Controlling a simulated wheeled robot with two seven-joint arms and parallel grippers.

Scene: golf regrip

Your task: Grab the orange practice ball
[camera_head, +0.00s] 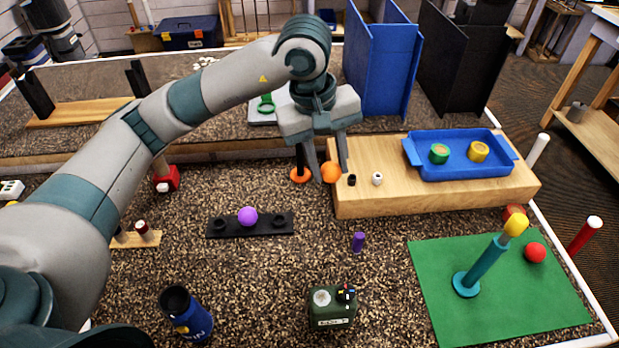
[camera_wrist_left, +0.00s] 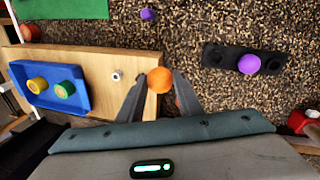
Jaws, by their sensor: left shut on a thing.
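The orange practice ball (camera_head: 331,172) is between the fingers of my left gripper (camera_head: 328,172), beside the left end of the wooden block. In the left wrist view the orange ball (camera_wrist_left: 159,80) sits between the two fingertips (camera_wrist_left: 158,84). The left gripper is shut on it. Whether the ball touches anything below it is hard to tell. My right gripper is not in view.
An orange-based peg (camera_head: 300,174) stands just left of the ball. The wooden block (camera_head: 370,205) carries a blue tray (camera_head: 463,170) and small black and white pieces. A black rack (camera_head: 270,224) holds a purple ball (camera_head: 247,216). A green mat (camera_head: 440,310) lies front right.

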